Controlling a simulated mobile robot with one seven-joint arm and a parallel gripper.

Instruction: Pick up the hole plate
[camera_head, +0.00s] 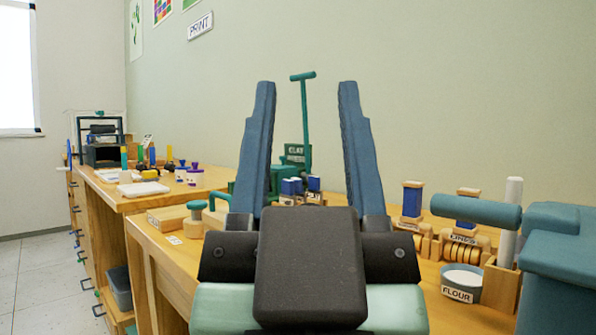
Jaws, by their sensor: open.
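My gripper (306,92) is in the middle of the head view, pointing away toward the wall, with its two blue fingers wide apart and nothing between their tips. I cannot make out a plate with holes. Behind the gripper stands a green clay press (306,130) with a tall T-shaped handle and a sign. Several small blue-topped items (292,186) sit low in front of the press. The fingers and the dark wrist hide much of the table in the middle.
A flour tub (461,283), wooden rollers (459,246) and blue spools (412,200) crowd the right side. A large teal body (560,255) fills the right edge. A farther table (115,192) holds paints.

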